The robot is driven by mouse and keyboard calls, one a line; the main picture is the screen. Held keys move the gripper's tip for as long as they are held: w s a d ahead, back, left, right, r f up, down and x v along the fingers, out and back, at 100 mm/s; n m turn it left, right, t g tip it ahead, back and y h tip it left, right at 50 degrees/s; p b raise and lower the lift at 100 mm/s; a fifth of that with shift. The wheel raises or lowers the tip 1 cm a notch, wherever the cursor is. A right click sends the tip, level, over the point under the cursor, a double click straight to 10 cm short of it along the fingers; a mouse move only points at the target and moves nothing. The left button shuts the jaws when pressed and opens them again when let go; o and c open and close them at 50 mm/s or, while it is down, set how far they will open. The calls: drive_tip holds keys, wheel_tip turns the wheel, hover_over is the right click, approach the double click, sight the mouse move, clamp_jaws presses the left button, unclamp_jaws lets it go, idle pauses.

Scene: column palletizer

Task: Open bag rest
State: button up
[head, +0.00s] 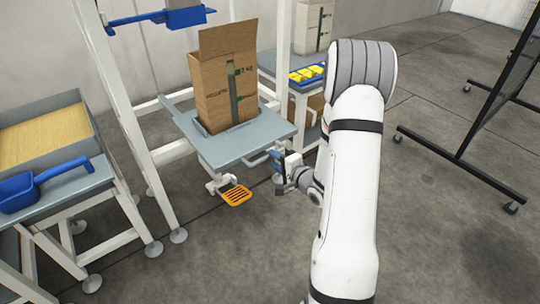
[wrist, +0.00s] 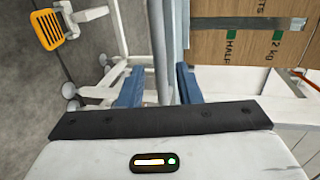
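The bag rest looks to be the grey-blue platform (head: 225,150) on a white frame, with a tall open brown paper bag (head: 222,90) standing on it. My gripper (head: 278,160) is at the platform's right front edge. In the wrist view, my two blue fingers (wrist: 158,88) are apart, with a grey upright edge (wrist: 172,40) between them. I cannot tell whether the fingers press on it. The bag also shows in the wrist view (wrist: 225,55), right of that edge. My wrist partly hides the platform's underside.
An orange slotted pedal (head: 236,195) juts out low below the platform. A blue scoop (head: 45,180) lies on a side table at left, by a tray of grain-coloured material (head: 45,135). Yellow items (head: 306,73) sit in a blue tray behind. A dark panel stands at right; floor between is clear.

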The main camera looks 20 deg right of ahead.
drive_tip(key=v, duration=0.4)
drive_tip(key=shift+p, duration=0.35)
drive_tip(key=shift+r, duration=0.15)
drive_tip(key=s+a+r+n+g+h+p, duration=0.1)
drive_tip(key=s+r+n+g+h+p, duration=0.2)
drive_tip(key=r+p, duration=0.7)
drive_tip(key=s+r+n+g+h+p, duration=0.1)
drive_tip(key=r+n+g+h+p, duration=0.35)
drive_tip(key=r, duration=0.95)
drive_tip(key=s+a+r+n+g+y+p, duration=0.1)
drive_tip(key=s+a+r+n+p, duration=0.1)
drive_tip(key=s+r, duration=0.4)
drive_tip(key=s+a+r+n+g+y+p, duration=0.1)
drive_tip(key=s+a+r+n+g+p, duration=0.1)
drive_tip(key=s+a+r+p, duration=0.2)
drive_tip(key=s+a+r+n+g+y+p, duration=0.1)
drive_tip(key=s+a+r+n+g+p, duration=0.1)
drive_tip(key=s+r+p, duration=0.4)
drive_tip(key=s+a+r+n, duration=0.1)
drive_tip(key=s+a+r, duration=0.1)
drive_tip(key=shift+s, duration=0.3)
